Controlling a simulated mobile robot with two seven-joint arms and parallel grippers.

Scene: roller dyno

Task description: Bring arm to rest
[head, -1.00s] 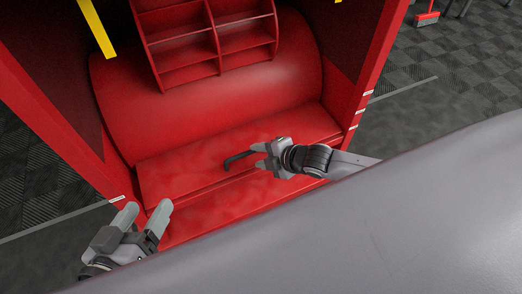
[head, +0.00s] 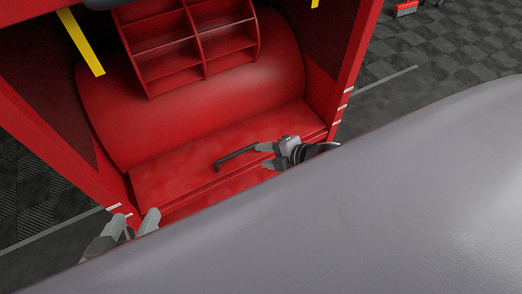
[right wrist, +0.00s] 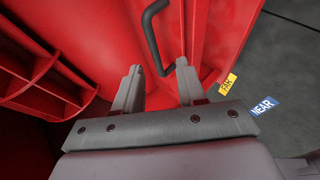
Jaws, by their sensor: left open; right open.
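My right gripper (head: 264,156) is open, its fingers near the end of a dark bent handle (head: 236,158) on the red bench-like ledge. In the right wrist view the open fingers (right wrist: 160,88) point toward the red surface, and the handle (right wrist: 152,38) runs upward from beside the right finger. Nothing sits between the fingers; whether one touches the handle I cannot tell. My left gripper (head: 136,220) is open and empty at the lower left, in front of the red frame's left foot. Much of both arms is hidden behind a large grey surface.
A red shelf unit (head: 190,45) with several compartments stands above the red rounded body (head: 255,90). Red posts flank both sides, with yellow strips near the top. A large grey smooth surface (head: 330,220) fills the lower right. A yellow FAR label (right wrist: 228,84) and blue NEAR label (right wrist: 264,106) show.

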